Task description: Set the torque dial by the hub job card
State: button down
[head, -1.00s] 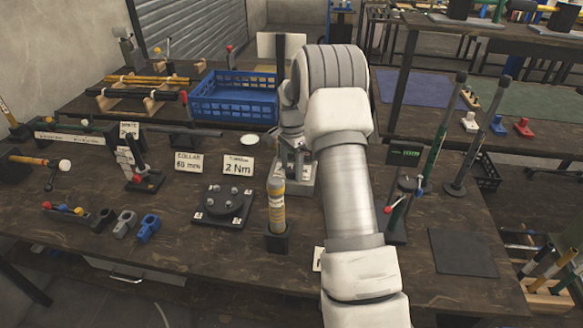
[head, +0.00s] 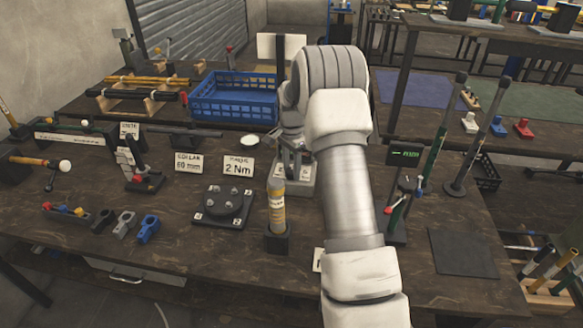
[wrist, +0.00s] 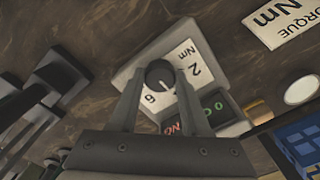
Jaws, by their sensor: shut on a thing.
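The torque dial is a dark round knob (wrist: 160,74) on a pale plate (wrist: 187,62) marked "2", "Nm" and "6". My gripper (wrist: 160,80) is shut on the knob, with one finger on each side. A small pale mark shows on the knob, but I cannot tell exactly which number it points to. A display (wrist: 215,107) with green digits and some red lettering sits beside the plate. In the head view the pale dial base (head: 303,182) is partly hidden by my arm. A white card (head: 239,167) left of it reads "2 Nm"; its end shows in the wrist view (wrist: 284,20).
A second card (head: 188,162) reads "COLLAR 60 mm". A dark round hub on a plate (head: 222,204) and a yellow-grey tool in a black holder (head: 277,238) stand close in front. A blue crate (head: 235,108) is behind. A dark mat (head: 463,253) lies bare at right.

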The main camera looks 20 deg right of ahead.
aim_at(292, 170)
jog(key=n, duration=0.6)
jog(key=shift+p, duration=0.4)
jog(key=shift+n, duration=2.7)
jog(key=shift+c, duration=1.8)
grip_release()
jog(key=shift+r, duration=0.1)
notch_tip(292, 170, up, 17)
jog(key=p, duration=0.2)
jog(key=shift+r, duration=0.15)
